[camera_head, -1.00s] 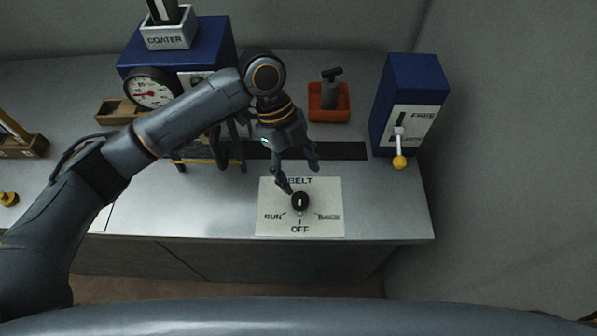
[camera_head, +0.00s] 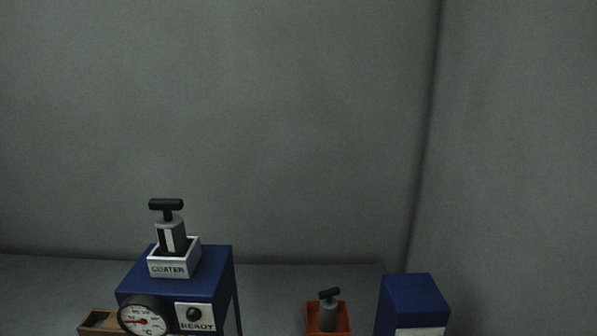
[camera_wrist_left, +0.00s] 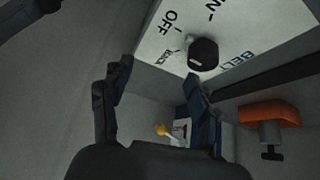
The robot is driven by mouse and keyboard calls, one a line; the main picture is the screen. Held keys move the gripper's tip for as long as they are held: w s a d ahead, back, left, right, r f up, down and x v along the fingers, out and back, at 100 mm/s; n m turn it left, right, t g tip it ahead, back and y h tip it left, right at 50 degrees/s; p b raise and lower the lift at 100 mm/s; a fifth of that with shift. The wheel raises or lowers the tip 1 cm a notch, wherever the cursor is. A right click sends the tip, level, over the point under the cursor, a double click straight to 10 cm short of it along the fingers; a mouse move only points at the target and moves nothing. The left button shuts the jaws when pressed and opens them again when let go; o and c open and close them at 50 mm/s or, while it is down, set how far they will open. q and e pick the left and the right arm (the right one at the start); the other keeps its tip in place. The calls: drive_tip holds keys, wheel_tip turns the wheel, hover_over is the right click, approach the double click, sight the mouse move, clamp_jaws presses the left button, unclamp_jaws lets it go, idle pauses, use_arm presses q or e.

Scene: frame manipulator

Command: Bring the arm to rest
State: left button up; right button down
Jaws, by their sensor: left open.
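My left gripper (camera_wrist_left: 155,95) is open and empty in the left wrist view, with its two dark fingers apart. Beyond its fingertips is the white belt panel (camera_wrist_left: 170,30) with a black round knob (camera_wrist_left: 203,54). The lettering OFF and BACK shows on the panel, and a gap appears between the knob and the fingers, though the depth is hard to judge. Neither arm shows in the head view now. My right gripper is in no frame.
In the head view, a blue machine (camera_head: 215,280) carries a white COATER holder (camera_head: 174,264) with a T-handled tool (camera_head: 171,232), a gauge (camera_head: 144,317) and a READY panel (camera_head: 195,317). An orange tray (camera_head: 342,318) holds a grey tool (camera_head: 328,310). A blue box (camera_head: 412,300) stands right.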

use_arm(q)
drive_tip(key=s+a+f+n+t+y, duration=0.1)
drive_tip(key=s+a+f+n+y, duration=0.15)
drive_tip(key=a+n, duration=0.35)
drive_tip(key=s+a+f+n+t+y, duration=0.1)
drive_tip(key=s+a+n+y, duration=0.2)
drive_tip(key=a, duration=0.5)
drive_tip(key=s+a+f+n+y, duration=0.1)
drive_tip(key=s+a+f+n, duration=0.1)
drive_tip(key=s+a+n, duration=0.4)
wheel_tip(320, 180, down, 27)
drive_tip(key=m, duration=0.1)
drive_tip(key=s+a+f+g, duration=0.1)
drive_tip(key=s+f, duration=0.6)
drive_tip(key=s, duration=0.1)
drive_tip(key=s+a+f+g+b, duration=0.1)
drive_tip(key=s+a+f, duration=0.1)
drive_tip(key=s+f, duration=0.6)
drive_tip(key=shift+s+a+f+m, duration=0.2)
drive_tip(key=shift+a+m, duration=0.05)
drive_tip(key=shift+m, duration=0.05)
